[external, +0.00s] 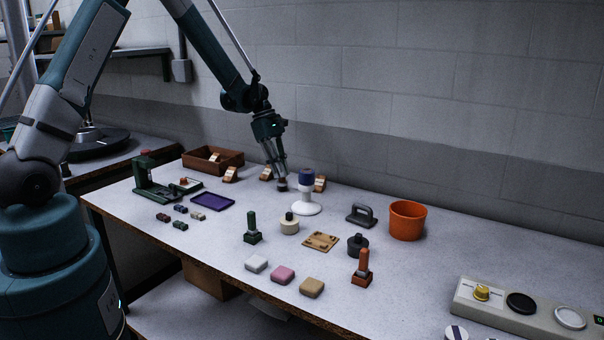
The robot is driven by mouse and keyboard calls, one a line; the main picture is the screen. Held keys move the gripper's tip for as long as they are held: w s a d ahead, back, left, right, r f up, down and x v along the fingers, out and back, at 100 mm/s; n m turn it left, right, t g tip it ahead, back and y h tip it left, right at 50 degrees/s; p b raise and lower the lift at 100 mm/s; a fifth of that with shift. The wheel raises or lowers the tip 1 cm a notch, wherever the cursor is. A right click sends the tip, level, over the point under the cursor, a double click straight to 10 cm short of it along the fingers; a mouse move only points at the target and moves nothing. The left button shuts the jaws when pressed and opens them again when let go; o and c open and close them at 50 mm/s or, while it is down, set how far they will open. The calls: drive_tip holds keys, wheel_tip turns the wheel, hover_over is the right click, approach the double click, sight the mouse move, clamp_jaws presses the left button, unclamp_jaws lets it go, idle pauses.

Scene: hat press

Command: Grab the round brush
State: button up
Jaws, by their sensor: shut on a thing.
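My gripper (279,175) points down over the back part of the table, left of the white stand. It is shut on a small dark round piece (282,186), which looks like the round brush. The fingers cover its upper part, and its bristles are too small to make out. I cannot tell whether it touches the table or hangs just above it. A cream round piece with a dark knob (289,225) and a dark round piece with a knob (357,245) stand nearer the front, apart from my gripper.
Wooden blocks (267,174) stand behind. An orange bucket (407,221) and a dark-handled iron-like tool (361,215) are to the right. A purple tray (213,202) lies left.

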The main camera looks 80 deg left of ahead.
drive_tip(key=shift+r, duration=4.75)
